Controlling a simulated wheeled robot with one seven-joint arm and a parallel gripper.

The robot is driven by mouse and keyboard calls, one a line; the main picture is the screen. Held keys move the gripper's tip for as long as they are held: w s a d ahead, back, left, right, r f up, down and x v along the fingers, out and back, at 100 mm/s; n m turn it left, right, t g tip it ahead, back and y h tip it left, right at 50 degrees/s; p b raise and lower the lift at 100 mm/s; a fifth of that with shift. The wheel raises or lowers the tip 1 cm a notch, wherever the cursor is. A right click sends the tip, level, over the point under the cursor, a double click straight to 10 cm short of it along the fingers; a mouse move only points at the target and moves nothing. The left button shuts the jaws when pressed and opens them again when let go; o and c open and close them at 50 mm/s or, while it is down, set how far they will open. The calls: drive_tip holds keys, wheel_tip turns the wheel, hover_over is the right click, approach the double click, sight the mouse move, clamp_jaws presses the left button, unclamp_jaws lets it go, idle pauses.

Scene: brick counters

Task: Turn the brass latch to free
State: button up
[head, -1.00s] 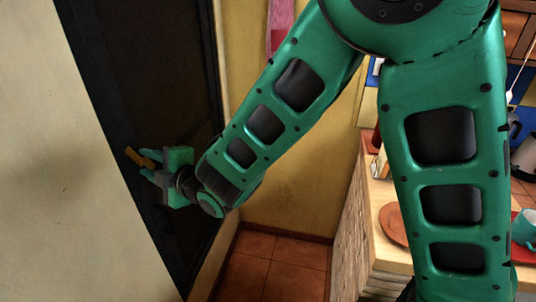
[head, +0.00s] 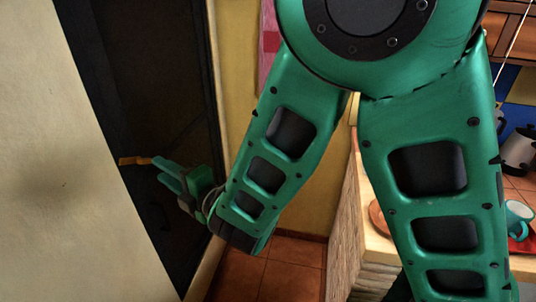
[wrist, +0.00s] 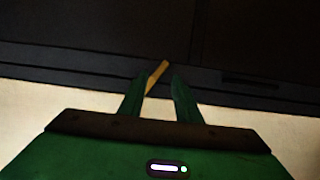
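The brass latch (head: 134,161) is a small yellow bar on the dark door frame at the left in the head view. It lies nearly level there. In the wrist view the latch (wrist: 158,72) appears slanted, with its lower end between my fingers, close to the left one. My gripper (head: 163,168) is at the latch's right end in the head view. In the wrist view my gripper (wrist: 161,80) has its fingers apart, with a clear gap on the right of the latch. Whether the left finger touches the latch is unclear.
The dark door (head: 165,90) stands beside a pale wall (head: 50,180) at left. A counter (head: 375,246) with a round board, a teal cup (head: 517,213) and a kettle (head: 520,150) is at right, partly behind my arm. Tiled floor (head: 290,265) shows between.

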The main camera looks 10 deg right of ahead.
drive_tip(key=w+d+m+h, duration=0.3)
drive_tip(key=d+m, duration=0.1)
drive_tip(key=d, duration=0.4)
drive_tip(key=w+d+f+m+h, duration=0.1)
drive_tip(key=w+d+m+h, duration=0.1)
drive_tip(key=d+m, duration=0.3)
drive_tip(key=w+d+m+h, duration=0.3)
drive_tip(key=d+m+h, duration=0.1)
drive_tip(key=d, duration=0.6)
drive_tip(key=shift+w+d+f+h, duration=0.3)
drive_tip(key=shift+f, duration=0.1)
